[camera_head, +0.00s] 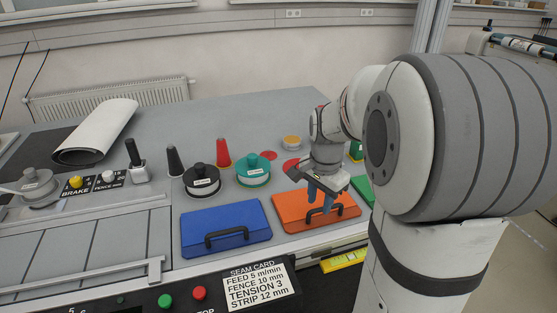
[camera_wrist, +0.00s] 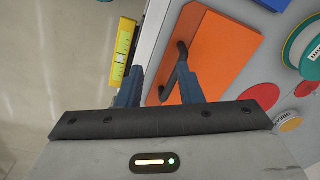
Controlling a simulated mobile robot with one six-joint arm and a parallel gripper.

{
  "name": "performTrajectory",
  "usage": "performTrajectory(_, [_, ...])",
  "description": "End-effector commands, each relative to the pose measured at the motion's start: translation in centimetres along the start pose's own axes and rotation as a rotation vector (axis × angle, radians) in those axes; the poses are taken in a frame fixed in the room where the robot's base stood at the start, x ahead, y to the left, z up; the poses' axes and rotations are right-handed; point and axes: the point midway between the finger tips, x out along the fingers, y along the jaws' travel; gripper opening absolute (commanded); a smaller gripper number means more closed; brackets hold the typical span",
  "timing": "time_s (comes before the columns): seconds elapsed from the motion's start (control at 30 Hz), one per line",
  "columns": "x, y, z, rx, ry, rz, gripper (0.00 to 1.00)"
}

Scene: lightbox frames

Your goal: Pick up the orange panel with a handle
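The orange panel (camera_head: 291,208) lies flat on the grey table, with a black handle along its near side. In the wrist view the orange panel (camera_wrist: 222,45) fills the upper middle, and its black handle (camera_wrist: 181,56) shows. My gripper (camera_head: 320,199) is over the panel, its blue fingers pointing down near the handle. In the wrist view my gripper (camera_wrist: 159,72) has its fingers apart, with part of the handle between them, close to the right finger. That finger hides part of the handle. I cannot tell whether it touches.
A blue panel (camera_head: 222,226) with a handle lies left of the orange one. A green panel (camera_head: 364,189) is partly hidden to the right. Teal (camera_head: 253,171) and black spools (camera_head: 201,179) stand behind. A yellow level (camera_head: 343,261) is at the front edge.

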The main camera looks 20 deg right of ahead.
Motion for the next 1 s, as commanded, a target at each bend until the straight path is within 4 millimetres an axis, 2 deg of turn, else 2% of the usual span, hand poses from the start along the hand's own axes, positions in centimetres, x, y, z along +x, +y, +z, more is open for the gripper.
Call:
performTrajectory(0.03, [-0.2,-0.5,-1.8,0.097,-0.011,0.016,0.33])
performTrajectory(0.1, [0.2,-0.9,-3.6,0.219,-0.019,0.031,0.33])
performTrajectory(0.2, [0.7,-1.2,-5.4,0.342,-0.026,0.046,0.33])
performTrajectory(0.3, [1.2,-1.4,-6.4,0.407,-0.029,0.053,0.33])
performTrajectory(0.67, [5.1,-1.5,-6.2,0.428,-0.031,0.058,0.33])
performTrajectory(0.9, [8.5,-1.6,-5.8,0.429,-0.031,0.058,0.33])
performTrajectory(1.0, [9.1,-1.6,-5.8,0.429,-0.03,0.055,0.33])
